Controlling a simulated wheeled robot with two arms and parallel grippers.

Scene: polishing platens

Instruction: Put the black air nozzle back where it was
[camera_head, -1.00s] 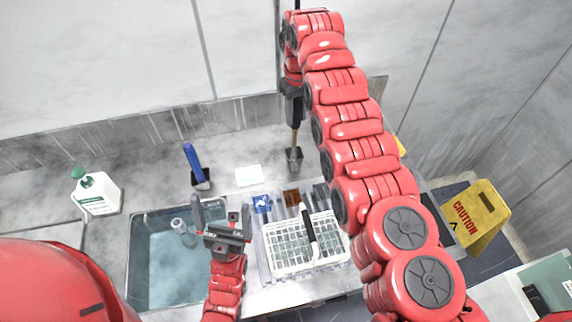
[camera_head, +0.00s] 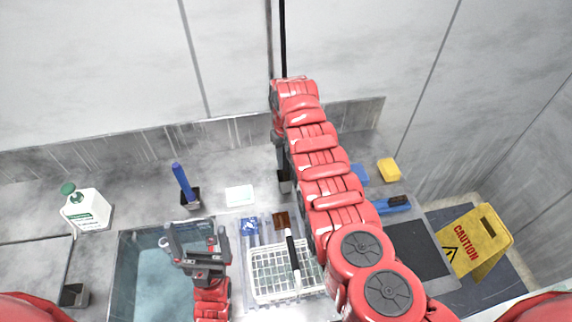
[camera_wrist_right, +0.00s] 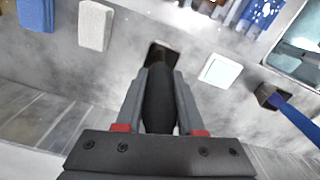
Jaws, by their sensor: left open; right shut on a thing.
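In the right wrist view the black air nozzle (camera_wrist_right: 158,100) is between the fingers of my right gripper (camera_wrist_right: 160,78), which is shut on it. Its far end meets the dark mouth of a small holder (camera_wrist_right: 165,47) on the counter; how deep it sits inside cannot be told. In the head view my right gripper (camera_head: 283,165) is just above the holder (camera_head: 284,185), and my right arm partly covers both. My left gripper (camera_head: 196,240) is open and empty at the right edge of the sink.
A blue-handled tool in a dark cup (camera_head: 190,198) and a white block (camera_head: 239,196) stand left of the holder. A white basket (camera_head: 275,290) is in front. The sink (camera_head: 140,260) is left, a yellow sponge (camera_head: 388,170) right. The wall rises close behind.

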